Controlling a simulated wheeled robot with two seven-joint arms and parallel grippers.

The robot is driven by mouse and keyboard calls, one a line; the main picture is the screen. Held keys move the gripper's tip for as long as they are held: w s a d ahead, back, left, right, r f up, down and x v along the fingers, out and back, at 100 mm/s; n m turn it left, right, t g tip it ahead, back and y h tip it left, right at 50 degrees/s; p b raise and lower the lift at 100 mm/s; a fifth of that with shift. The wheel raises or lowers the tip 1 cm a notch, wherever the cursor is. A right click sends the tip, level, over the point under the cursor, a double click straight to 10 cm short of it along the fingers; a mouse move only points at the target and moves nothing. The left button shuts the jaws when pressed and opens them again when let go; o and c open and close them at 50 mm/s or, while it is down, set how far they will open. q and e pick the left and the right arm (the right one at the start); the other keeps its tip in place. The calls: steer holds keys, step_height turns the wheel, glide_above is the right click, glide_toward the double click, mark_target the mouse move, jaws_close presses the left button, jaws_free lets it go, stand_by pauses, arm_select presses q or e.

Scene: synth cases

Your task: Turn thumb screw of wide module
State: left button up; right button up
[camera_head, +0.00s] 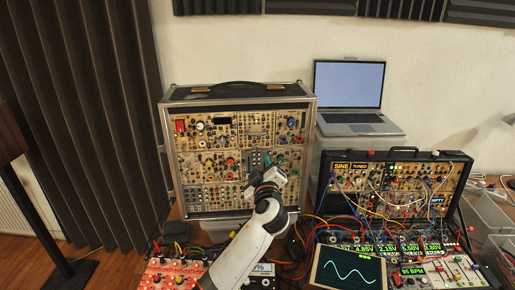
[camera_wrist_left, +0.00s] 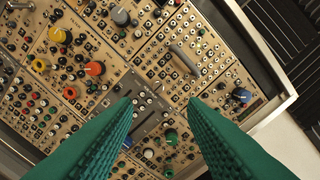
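A large upright modular synth case (camera_head: 246,118) holds rows of tan panels with knobs and jacks. My left gripper (camera_head: 259,160) is in front of its middle to lower right part. In the left wrist view, the green ribbed fingers (camera_wrist_left: 160,106) are spread apart with nothing between them. Past the fingertips is a grey panel with sliders (camera_wrist_left: 146,108), among tan modules. I cannot tell which module is the wide one, and no thumb screw can be made out for certain. Contact with the panel cannot be told. My right gripper is not in view.
A laptop (camera_head: 348,88) stands behind on the right. A smaller synth case (camera_head: 392,186) with many patch cables is at right. A screen with a sine wave (camera_head: 347,268) and a red-topped unit (camera_head: 174,275) lie in front. Loose cables run between them.

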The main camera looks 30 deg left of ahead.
mark_target(257, 149)
arm_select(q)
steer(key=p+x, duration=0.2)
steer(key=x, duration=0.6)
steer(key=shift+f, duration=0.1)
steer(key=shift+w+a+p, duration=0.35)
steer(key=shift+w, duration=0.05)
steer(key=shift+w+a+f, duration=0.1)
steer(key=shift+w+a, duration=0.1)
steer(key=shift+w, duration=0.05)
jaws_close()
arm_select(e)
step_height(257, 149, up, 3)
